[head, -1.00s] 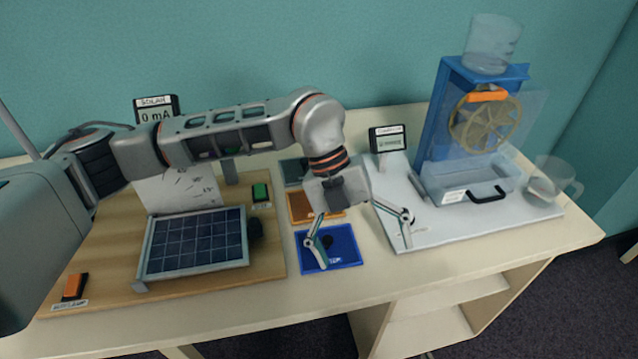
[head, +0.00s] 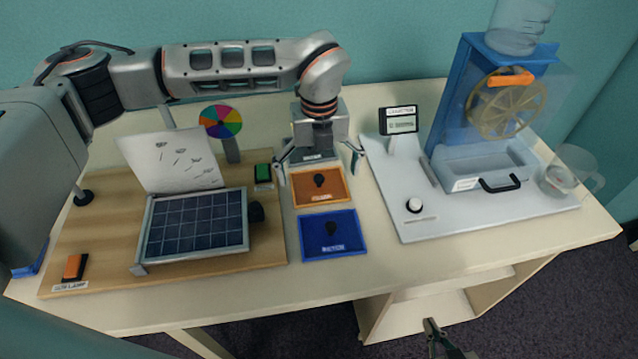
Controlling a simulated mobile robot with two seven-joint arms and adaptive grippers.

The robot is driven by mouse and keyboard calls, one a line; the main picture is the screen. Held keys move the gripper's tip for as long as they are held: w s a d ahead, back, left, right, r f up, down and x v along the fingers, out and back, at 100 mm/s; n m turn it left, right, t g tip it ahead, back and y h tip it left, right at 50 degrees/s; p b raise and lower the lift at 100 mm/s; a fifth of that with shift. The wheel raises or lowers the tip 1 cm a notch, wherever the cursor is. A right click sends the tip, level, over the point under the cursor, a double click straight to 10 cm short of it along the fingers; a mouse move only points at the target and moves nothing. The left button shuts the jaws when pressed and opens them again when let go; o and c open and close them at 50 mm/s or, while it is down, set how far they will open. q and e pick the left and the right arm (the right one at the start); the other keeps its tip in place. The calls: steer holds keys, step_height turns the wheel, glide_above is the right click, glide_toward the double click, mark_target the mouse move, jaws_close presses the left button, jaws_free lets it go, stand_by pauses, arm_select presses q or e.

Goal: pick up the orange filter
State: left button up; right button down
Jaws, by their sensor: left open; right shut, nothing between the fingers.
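The orange filter (head: 335,195) is a flat, framed square with a dark spot, lying on the table between the solar board and the white tray board. A blue filter (head: 345,247) lies just in front of it. A grey filter (head: 327,154) lies behind it, partly hidden by my gripper. My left gripper (head: 319,178) is open and empty, pointing down, with its fingers spread at either side of the orange filter's back part. I cannot tell its exact height. My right gripper (head: 437,328) is at the bottom edge, shut and empty, in front of the table.
A white board (head: 465,219) with a blue water wheel stand (head: 447,112) and a clear jug (head: 566,170) is at the right.

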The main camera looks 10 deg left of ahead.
arm_select(q)
steer(key=shift+f, duration=0.65)
steer(key=shift+s, duration=0.1)
jaws_close()
